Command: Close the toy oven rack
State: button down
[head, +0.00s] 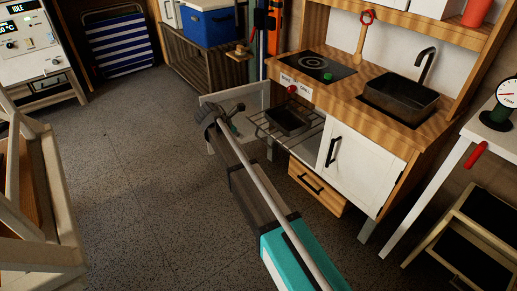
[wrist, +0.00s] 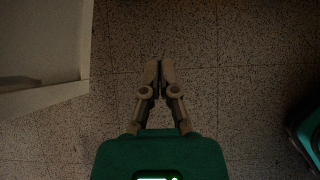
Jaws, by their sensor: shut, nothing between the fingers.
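The wire oven rack (head: 262,128) sticks out of the toy kitchen's oven opening, below the red oven knob (head: 292,89). A dark pan (head: 289,121) sits on it. The white oven door (head: 250,97) stands swung open to the left of the rack. My arm reaches up to the front of this door, left of the rack. My gripper (wrist: 159,77) is shut and empty, with its fingertips together, above the speckled floor. A pale panel (wrist: 45,98) lies left of the fingers in the wrist view, apart from them. The rack is not visible in the wrist view.
A wooden drawer (head: 317,187) and a white cabinet door (head: 345,160) are right of the rack. A white table (head: 440,180) stands farther right. A pale wooden frame (head: 45,190) is at left. The floor (head: 130,160) between is clear.

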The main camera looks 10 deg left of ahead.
jog(key=shift+a+f, duration=0.2)
jog(key=shift+a, duration=0.1)
jog(key=shift+f, duration=0.1)
jog(key=w+d+r+b+x, duration=0.1)
jog(key=b+x, duration=0.7)
jog(key=x, duration=0.5)
jog(key=shift+w+r+b, duration=0.3)
jog(key=shift+w+r, duration=0.1)
jog(key=shift+w, duration=0.15)
dwell(0.6)
